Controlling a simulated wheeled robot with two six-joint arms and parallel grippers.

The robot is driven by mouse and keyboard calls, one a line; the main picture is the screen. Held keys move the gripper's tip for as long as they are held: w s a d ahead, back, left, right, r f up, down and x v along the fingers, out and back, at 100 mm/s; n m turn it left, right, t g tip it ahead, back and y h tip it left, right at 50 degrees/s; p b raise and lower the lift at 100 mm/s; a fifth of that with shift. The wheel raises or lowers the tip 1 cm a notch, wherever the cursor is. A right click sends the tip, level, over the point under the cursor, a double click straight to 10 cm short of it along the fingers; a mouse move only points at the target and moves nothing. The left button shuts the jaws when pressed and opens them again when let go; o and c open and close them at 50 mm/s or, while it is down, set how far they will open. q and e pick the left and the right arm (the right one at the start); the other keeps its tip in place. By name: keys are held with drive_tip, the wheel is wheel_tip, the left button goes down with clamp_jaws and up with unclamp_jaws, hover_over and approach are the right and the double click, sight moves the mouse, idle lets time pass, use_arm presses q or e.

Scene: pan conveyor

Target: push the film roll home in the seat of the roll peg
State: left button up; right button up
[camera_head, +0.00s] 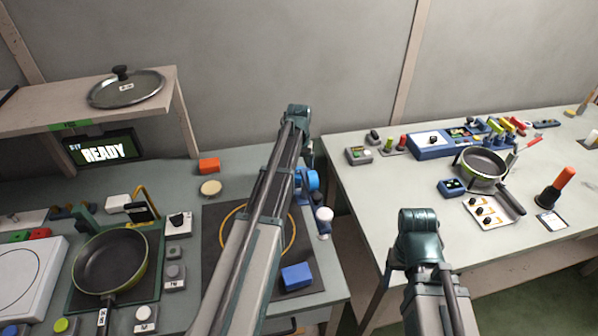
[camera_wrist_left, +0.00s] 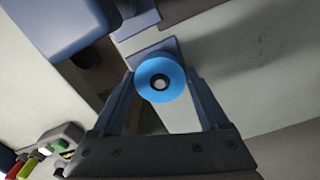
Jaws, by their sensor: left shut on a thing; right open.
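The film roll is a blue ring (camera_wrist_left: 145,79) with a pale centre, held between the fingers of my left gripper (camera_wrist_left: 160,76) in the left wrist view. Part of the blue roll (camera_head: 313,181) also shows in the head view, beside my left arm at the right edge of the left table. A grey-blue block (camera_wrist_left: 150,49) is right behind the roll. I cannot tell whether the pale centre is the roll peg, or how deep the roll sits. My right gripper (camera_head: 388,268) is only partly visible, beside its arm in front of the right table, apart from the roll.
A blue block (camera_head: 297,276) lies on the dark mat (camera_head: 212,262). A white-topped post (camera_head: 324,214) stands at the table's right edge. A pan (camera_head: 110,262) is at left. The right table (camera_head: 365,195) carries another pan (camera_head: 483,165). A gap separates the tables.

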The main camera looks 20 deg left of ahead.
use_arm(q)
drive_tip(key=shift+f, duration=0.3)
drive_tip(key=o, duration=1.1)
drive_tip(key=shift+r, duration=0.1)
wheel_tip(320, 180, up, 14)
drive_tip(key=p, duration=1.3)
drive_tip(key=shift+f, duration=0.35)
wheel_tip(320, 180, down, 13)
drive_tip(key=b, duration=1.3)
